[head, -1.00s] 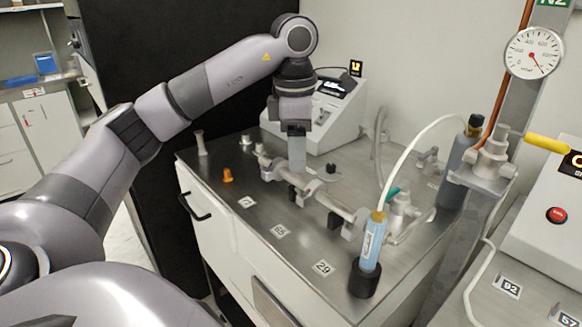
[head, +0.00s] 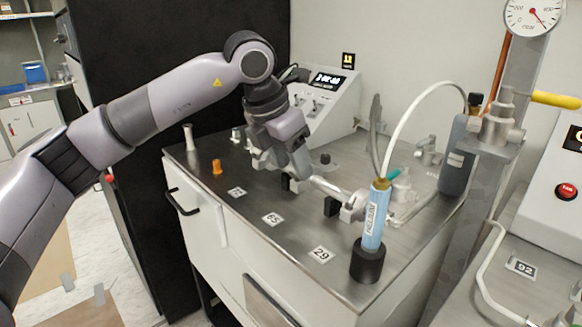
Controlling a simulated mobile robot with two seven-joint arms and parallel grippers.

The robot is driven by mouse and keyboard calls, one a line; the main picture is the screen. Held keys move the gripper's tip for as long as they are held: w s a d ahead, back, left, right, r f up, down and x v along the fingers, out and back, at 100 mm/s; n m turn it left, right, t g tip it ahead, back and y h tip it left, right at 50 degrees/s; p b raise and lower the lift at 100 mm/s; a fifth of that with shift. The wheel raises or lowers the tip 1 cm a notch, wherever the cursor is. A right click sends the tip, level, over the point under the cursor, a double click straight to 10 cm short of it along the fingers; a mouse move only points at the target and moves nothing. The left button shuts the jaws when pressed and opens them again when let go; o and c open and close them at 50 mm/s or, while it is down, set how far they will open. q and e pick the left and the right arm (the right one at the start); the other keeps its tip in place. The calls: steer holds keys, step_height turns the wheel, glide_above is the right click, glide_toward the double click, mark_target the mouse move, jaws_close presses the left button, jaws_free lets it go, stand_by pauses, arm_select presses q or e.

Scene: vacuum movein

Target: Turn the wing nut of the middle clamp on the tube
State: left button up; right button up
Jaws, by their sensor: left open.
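A metal tube (head: 328,189) runs along the steel bench top, held by several clamps. My left gripper (head: 303,172) is open, tilted, and reaches down to the tube from above, at its middle part. A dark clamp block (head: 286,183) shows just beside and below the fingers. The middle clamp's wing nut is hidden or too small to make out behind the fingers. I cannot tell whether the fingers touch it. A clamp near the right end of the tube (head: 353,206) is in clear view. My right gripper is not in view.
The steel bench (head: 240,208) has free room along its front. An orange piece (head: 217,167) lies at the left. A white control box (head: 328,100) stands behind my gripper.

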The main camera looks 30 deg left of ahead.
arm_select(q)
steer(key=shift+x, duration=0.75)
jaws_close()
stand_by(0.8)
jaws_free()
steer(key=shift+r, duration=0.15)
